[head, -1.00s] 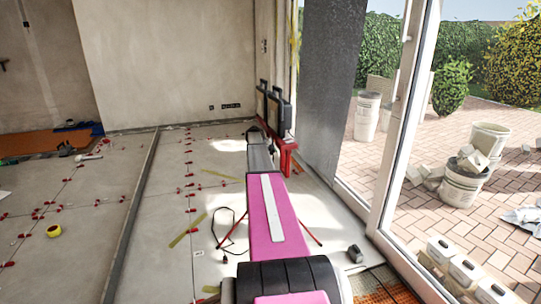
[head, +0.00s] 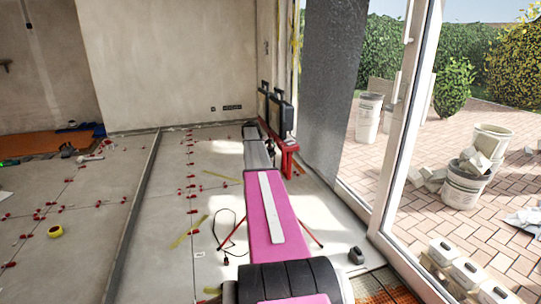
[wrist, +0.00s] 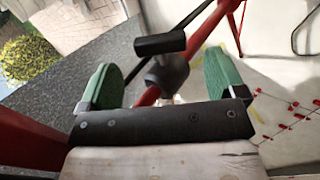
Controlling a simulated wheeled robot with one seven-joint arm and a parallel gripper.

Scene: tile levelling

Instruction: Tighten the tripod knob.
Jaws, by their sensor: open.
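The red tripod (wrist: 206,35) shows in the wrist view, and its legs show on both sides of my arm in the head view (head: 313,237). A dark grey rounded knob (wrist: 167,70) sits on the tripod, between the green finger pads of my gripper (wrist: 160,82). The gripper is open, with a gap visible on each side of the knob. A black bar (wrist: 160,44) lies just beyond the knob. In the head view my arm hides the knob, and I cannot make out the fingers there.
Black lamp-like panels (head: 277,112) stand beside the wall on a red support. A glass door with a white frame (head: 391,130) is close on the right. Tiles with red levelling clips (head: 192,195) cover the floor at left. A small dark object (head: 356,256) lies near the door.

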